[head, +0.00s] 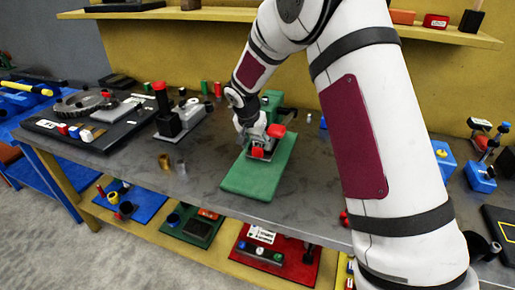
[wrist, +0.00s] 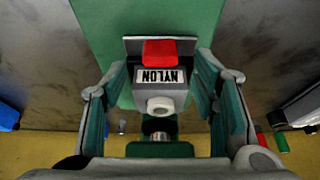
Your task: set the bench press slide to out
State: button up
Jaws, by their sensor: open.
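A green press (head: 270,103) stands on a long green base plate (head: 262,185) in the middle of the bench. Its grey slide (wrist: 188,48) carries a red block (wrist: 160,51) and a label reading NYLON (wrist: 160,76). A round white knob (wrist: 160,105) sticks out from the slide towards the wrist camera. My gripper (wrist: 162,98) is open, one finger on each side of the slide and knob, with gaps visible on both sides. In the head view my gripper (head: 254,138) is at the press and partly hides the slide.
A black stand with a red top (head: 160,98) and a dark tray (head: 85,125) with small parts are to the left. Two small cylinders (head: 172,164) stand left of the plate. Blue fixtures (head: 480,178) are at the right. A lower shelf holds coloured trays. My arm hides some bench.

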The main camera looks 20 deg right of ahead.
aim_at(257, 149)
jog(key=shift+x, duration=2)
jog(key=shift+c, duration=0.3)
